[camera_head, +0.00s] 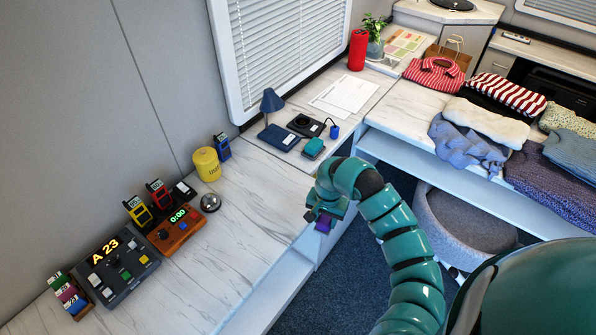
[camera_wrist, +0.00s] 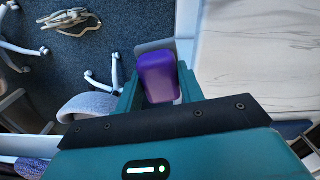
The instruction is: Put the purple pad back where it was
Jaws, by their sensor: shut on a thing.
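The purple pad (camera_head: 323,224) is between the fingers of my gripper (camera_head: 322,212), near the front edge of the white counter (camera_head: 233,222). In the wrist view the purple pad (camera_wrist: 158,78) sits between the two teal fingers of my gripper (camera_wrist: 160,92), over the floor beside the counter. My gripper is shut on it. In the head view my gripper hides part of the pad. A similar teal pad (camera_head: 313,147) lies on the counter near a dark blue lamp (camera_head: 272,107) and a flat black device (camera_head: 304,125).
A yellow can (camera_head: 206,164), a silver bell (camera_head: 210,202), an orange timer box (camera_head: 175,230) and a dark control box (camera_head: 117,268) stand on the left counter. Folded clothes cover the right counter; a grey stool (camera_head: 464,222) stands below.

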